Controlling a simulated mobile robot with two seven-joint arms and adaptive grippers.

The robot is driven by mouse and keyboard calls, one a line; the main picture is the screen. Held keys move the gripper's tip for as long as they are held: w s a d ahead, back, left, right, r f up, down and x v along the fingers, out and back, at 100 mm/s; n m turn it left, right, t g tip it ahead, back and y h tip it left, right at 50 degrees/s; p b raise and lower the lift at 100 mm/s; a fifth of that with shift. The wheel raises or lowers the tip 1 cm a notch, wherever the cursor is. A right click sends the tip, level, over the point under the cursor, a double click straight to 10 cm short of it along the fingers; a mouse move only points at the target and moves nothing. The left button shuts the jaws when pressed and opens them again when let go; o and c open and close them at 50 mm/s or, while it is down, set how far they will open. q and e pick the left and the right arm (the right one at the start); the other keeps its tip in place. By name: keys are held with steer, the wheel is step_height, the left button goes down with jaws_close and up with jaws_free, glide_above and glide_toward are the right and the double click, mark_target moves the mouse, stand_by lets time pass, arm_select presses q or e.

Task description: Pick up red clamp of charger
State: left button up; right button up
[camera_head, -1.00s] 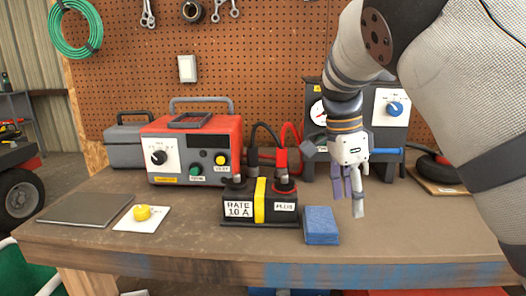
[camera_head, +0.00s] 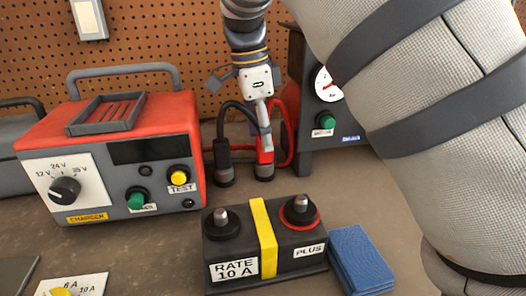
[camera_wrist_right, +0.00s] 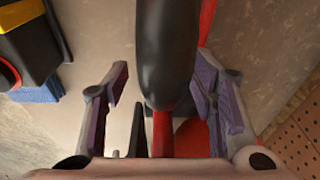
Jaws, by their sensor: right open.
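The red clamp (camera_head: 264,158) of the charger stands on the bench behind the battery, with a dark lower end and a red cable. My right gripper (camera_head: 263,128) is directly over it, pointing down, and partly covers its top. In the right wrist view, my right gripper (camera_wrist_right: 163,90) is open, with one finger on each side of a thick black part and a red part (camera_wrist_right: 163,130). I cannot tell whether the fingers touch them. The black clamp (camera_head: 222,165) stands just left of the red one. The red charger (camera_head: 60,135) is at left. My left gripper is not in view.
The battery (camera_head: 222,250) stands in front of the clamps, with a blue sponge or block (camera_head: 360,262) at its right. A grey device with a gauge (camera_head: 322,110) stands close at the right. The pegboard (camera_head: 150,45) is behind.

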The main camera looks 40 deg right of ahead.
mark_target(265, 155)
steer(key=f, duration=0.2)
steer(key=d+f, duration=0.1)
steer(key=f, duration=0.2)
steer(key=shift+s+f, duration=0.1)
steer(key=shift+s, duration=0.05)
jaws_close()
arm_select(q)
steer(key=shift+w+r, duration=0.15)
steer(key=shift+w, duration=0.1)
